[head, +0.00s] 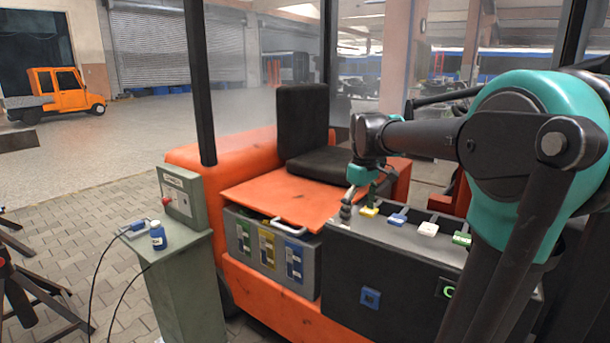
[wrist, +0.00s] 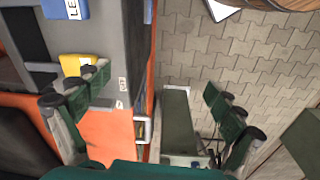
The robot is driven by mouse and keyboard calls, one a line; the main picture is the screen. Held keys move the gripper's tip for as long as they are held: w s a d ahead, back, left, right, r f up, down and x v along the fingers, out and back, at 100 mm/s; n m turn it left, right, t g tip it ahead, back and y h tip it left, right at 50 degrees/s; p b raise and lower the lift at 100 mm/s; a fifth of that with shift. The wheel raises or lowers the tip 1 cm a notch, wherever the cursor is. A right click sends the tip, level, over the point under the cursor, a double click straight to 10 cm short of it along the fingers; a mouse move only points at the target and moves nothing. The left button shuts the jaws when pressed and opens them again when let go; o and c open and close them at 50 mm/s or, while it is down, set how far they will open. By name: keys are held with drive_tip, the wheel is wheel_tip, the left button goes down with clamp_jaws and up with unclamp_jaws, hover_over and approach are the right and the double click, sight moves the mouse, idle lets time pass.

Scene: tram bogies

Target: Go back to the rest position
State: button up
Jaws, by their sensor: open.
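My gripper (head: 358,200) is open and empty, with its fingers pointing down over the left end of the dark box (head: 375,265) on the orange vehicle. In the wrist view my gripper's two green fingers (wrist: 155,90) are spread wide, with nothing between them. The yellow block (head: 368,212) on the box top is close to the fingers. It also shows in the wrist view, where the left finger partly covers the yellow block (wrist: 78,62). I cannot tell whether they touch. My arm reaches in from the right.
A blue block (head: 397,220), white block (head: 428,229) and green block (head: 462,239) sit along the box top. Left of it is a grey case (head: 238,238). A black seat (head: 302,120) stands behind. A grey-green pedestal (head: 185,290) carries a control box (head: 184,200) and blue bottle (head: 158,238).

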drive_tip(key=s+d+f+m+t, duration=0.1)
drive_tip(key=s+f+m, duration=0.3)
drive_tip(key=s+f, duration=0.5)
drive_tip(key=s+d+f+m+t, duration=0.2)
drive_tip(key=s+f+m, duration=0.3)
drive_tip(key=s+f, duration=0.4)
wheel_tip(320, 180, down, 5)
drive_tip(key=shift+d+r, duration=0.1)
drive_tip(key=shift+d, duration=0.35)
